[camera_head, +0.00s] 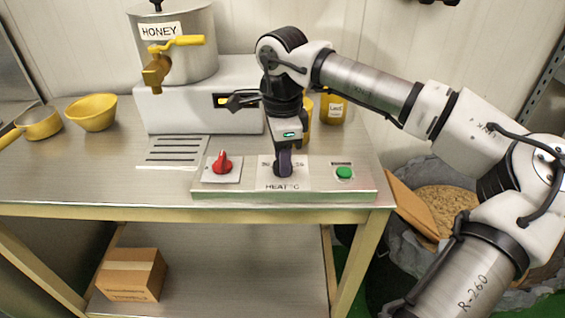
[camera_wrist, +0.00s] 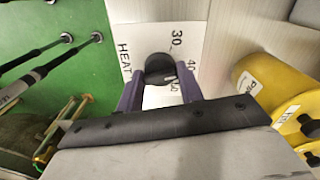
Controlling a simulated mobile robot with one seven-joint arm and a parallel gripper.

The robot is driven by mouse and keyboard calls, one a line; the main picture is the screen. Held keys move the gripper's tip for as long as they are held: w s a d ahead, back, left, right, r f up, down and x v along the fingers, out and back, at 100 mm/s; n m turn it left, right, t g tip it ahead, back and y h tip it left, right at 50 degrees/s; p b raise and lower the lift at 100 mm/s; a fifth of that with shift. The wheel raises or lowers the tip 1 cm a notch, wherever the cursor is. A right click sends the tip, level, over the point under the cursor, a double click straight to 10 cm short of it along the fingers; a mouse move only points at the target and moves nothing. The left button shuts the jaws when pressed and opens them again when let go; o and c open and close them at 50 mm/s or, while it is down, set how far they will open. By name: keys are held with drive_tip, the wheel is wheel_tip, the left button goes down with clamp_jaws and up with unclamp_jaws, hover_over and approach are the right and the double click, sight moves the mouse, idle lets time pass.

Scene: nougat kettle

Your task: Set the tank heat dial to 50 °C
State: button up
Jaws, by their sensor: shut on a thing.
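The heat dial is a black round knob on a white plate (camera_head: 269,180) lettered "HEAT °C", in the middle of the control panel (camera_head: 240,195). My gripper (camera_head: 284,165) reaches down from above and is shut on the dial, hiding most of it in the head view. In the wrist view the dial (camera_wrist: 158,66) sits between my two purple fingers, with 30 and 40 readable on the scale beside it. A pale mark shows near the dial's lower right edge. I cannot read the dial's exact setting, and the rest of the scale is partly hidden.
A red knob (camera_head: 222,164) is left of the dial and a green button (camera_head: 344,173) right of it. Behind stand the honey tank (camera_head: 200,45) with a yellow tap (camera_head: 157,72) and yellow jars (camera_head: 332,108). A yellow bowl (camera_head: 92,113) stands at left.

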drive_tip(key=m+b, duration=0.1)
drive_tip(key=m, duration=0.2)
drive_tip(key=shift+f+m+b, duration=0.1)
drive_tip(key=shift+m+b, duration=0.3)
drive_tip(key=m+b, duration=0.1)
drive_tip(key=m, duration=0.2)
drive_tip(key=shift+m, duration=0.3)
drive_tip(key=m+b, duration=0.2)
drive_tip(key=m, duration=0.4)
drive_tip(key=shift+m, duration=0.3)
drive_tip(key=o, duration=1)
drive_tip(key=shift+r, duration=0.2)
wheel_tip(320, 180, up, 14)
drive_tip(key=shift+f+p, duration=0.2)
drive_tip(key=shift+p, duration=0.15)
